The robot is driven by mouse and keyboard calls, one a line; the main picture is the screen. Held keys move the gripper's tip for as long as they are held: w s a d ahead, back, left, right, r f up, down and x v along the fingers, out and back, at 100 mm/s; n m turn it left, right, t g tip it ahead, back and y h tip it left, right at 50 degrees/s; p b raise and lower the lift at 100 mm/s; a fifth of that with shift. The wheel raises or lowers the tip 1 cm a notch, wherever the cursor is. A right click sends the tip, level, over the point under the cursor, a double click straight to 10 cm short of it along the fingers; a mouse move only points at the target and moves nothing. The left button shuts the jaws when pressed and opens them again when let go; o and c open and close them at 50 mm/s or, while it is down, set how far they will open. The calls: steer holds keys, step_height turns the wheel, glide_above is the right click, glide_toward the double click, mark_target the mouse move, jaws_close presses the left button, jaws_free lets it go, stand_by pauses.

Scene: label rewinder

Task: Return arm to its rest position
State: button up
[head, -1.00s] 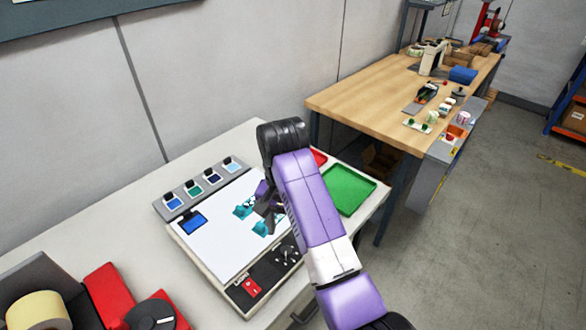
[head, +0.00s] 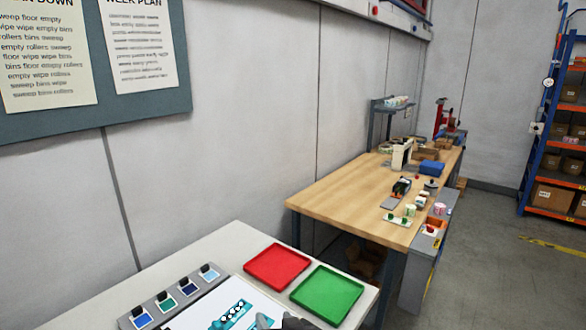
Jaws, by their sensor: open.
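Only a small part of my arm shows, at the bottom edge of the head view. A grey piece that looks like part of my gripper (head: 265,321) lies in front of the white panel with teal shapes (head: 197,313). A dark rounded part of my arm sits just right of it. Most of the gripper and the rest of the arm are cut off below the picture. I see nothing held.
On the near table (head: 203,250) are a red tray (head: 278,267), a green tray (head: 327,294) and a strip of colour samples (head: 176,297). A wooden workbench (head: 345,195) with tools stands behind. Shelves (head: 555,150) stand at right, with open floor before them.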

steer(key=s+d+f+t+h+b, duration=0.1)
steer(key=s+d+b, duration=0.1)
steer(key=s+d, duration=0.6)
steer(key=s+d+f+m+t+h+b, duration=0.1)
steer(key=s+d, duration=0.7)
steer(key=s, duration=1.5)
steer(key=s+d+f+h+b, duration=0.1)
steer(key=s+d+h+b, duration=0.1)
steer(key=s+d, duration=0.6)
steer(key=s+h, duration=0.1)
steer(key=s, duration=0.6)
steer(key=shift+s+f+t+b, duration=0.25)
steer(key=shift+s+t+b, duration=0.05)
steer(key=shift+t+b, duration=0.1)
